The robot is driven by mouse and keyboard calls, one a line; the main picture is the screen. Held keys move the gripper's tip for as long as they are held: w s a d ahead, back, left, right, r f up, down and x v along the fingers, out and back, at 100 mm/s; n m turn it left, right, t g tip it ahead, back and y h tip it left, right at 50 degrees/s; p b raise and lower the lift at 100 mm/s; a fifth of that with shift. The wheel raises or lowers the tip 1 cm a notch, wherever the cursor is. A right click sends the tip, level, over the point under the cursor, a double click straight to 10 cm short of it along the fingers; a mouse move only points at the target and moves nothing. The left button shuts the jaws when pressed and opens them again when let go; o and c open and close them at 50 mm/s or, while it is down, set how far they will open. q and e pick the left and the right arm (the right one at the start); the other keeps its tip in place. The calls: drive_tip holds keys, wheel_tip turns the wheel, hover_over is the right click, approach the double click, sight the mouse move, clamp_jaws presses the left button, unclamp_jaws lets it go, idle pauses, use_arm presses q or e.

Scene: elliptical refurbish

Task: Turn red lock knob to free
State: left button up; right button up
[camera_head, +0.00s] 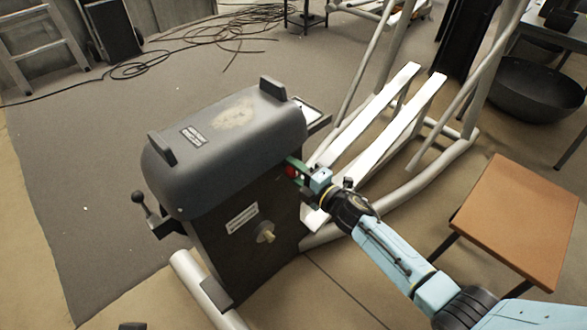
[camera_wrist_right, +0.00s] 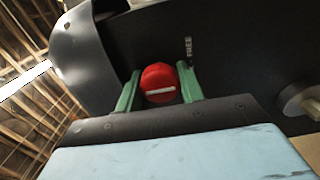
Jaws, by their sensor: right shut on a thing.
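The red lock knob (camera_wrist_right: 158,84) sits on the dark side panel of the elliptical housing (camera_head: 228,256). It has a white bar across its face, which lies nearly level in the right wrist view. A white FREE label (camera_wrist_right: 189,48) is on the panel up and to the right of the knob. My right gripper (camera_head: 296,171) reaches the panel from the right in the head view. Its green fingers (camera_wrist_right: 160,91) stand on either side of the knob and are shut on it. In the head view the knob (camera_head: 291,171) is partly hidden by the fingers. My left gripper is not in view.
A ball-ended lever (camera_head: 138,198) is at the housing's left. White foot rails (camera_head: 370,116) stand behind my right arm. An orange-brown table (camera_head: 522,217) is at the right.

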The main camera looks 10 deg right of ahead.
drive_tip(key=o, duration=1)
drive_tip(key=shift+s+d, duration=0.25)
drive_tip(key=shift+s, duration=0.15)
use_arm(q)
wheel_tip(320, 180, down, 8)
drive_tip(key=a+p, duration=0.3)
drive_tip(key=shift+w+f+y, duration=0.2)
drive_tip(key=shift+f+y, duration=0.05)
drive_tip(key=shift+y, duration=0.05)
use_arm(e)
drive_tip(key=v, duration=1.2)
drive_tip(key=shift+s, duration=0.2)
drive_tip(key=shift+d, duration=0.1)
